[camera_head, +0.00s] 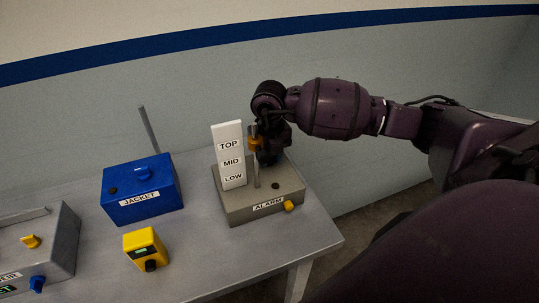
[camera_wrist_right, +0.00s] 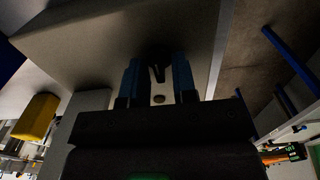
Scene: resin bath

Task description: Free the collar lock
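The grey ALARM box (camera_head: 236,209) carries a thin upright rod (camera_head: 256,173) beside a white plate (camera_head: 229,161) marked TOP, MID and LOW. An orange-yellow collar (camera_head: 255,145) sits around the rod, between the MID and TOP marks. My right gripper (camera_head: 268,152) is just right of the collar, and its dark body partly hides that area. In the right wrist view its two bluish fingers (camera_wrist_right: 157,80) stand apart. A small dark piece (camera_wrist_right: 157,72) shows between them with gaps on both sides; I cannot tell whether it is the collar's lock. My left gripper is out of view.
A blue JACKET box (camera_head: 140,192), a yellow handheld box (camera_head: 145,248) and a grey box (camera_head: 60,245) stand left of the ALARM box on the grey table (camera_head: 215,255). An orange knob (camera_head: 289,206) is on the ALARM box's front. The wall is close behind.

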